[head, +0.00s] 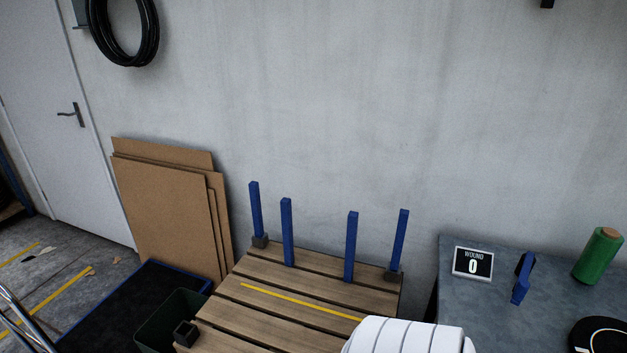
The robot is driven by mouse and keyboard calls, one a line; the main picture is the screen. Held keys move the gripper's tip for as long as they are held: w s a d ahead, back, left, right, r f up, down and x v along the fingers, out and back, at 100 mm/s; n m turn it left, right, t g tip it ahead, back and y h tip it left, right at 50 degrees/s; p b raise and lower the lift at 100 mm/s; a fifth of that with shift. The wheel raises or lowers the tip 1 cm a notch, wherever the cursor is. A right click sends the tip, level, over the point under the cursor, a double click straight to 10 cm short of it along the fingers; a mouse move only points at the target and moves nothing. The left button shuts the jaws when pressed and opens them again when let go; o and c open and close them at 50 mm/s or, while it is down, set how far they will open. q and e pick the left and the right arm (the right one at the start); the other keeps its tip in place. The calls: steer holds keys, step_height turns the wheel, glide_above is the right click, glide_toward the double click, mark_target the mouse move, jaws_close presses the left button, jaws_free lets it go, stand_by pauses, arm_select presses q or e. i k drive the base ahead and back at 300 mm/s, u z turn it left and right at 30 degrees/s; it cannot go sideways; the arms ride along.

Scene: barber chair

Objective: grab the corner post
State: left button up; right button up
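Several blue corner posts stand upright at the far side of a slatted wooden pallet (270,292). The far-left post (256,208) rises from a dark square socket (260,241) at the back left corner. The far-right post (400,238) rises from a similar socket (394,276) at the back right corner. Between them stand a left inner post (287,230) and a right inner post (351,246), with no socket visible at their feet. An open, empty dark socket (185,334) sits at the pallet's front left. Neither gripper is in view.
A white ribbed object (405,338) covers the pallet's front right. Right, a grey table (465,308) holds a counter sign (472,263), a blue tool (522,280) and a green roll (597,256). Left are cardboard sheets (165,205), a dark bin (165,325) and a black mat (110,315).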

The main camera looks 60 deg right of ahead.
mark_target(351, 240)
steer(key=i, duration=0.4)
steer(key=z, duration=3.4)
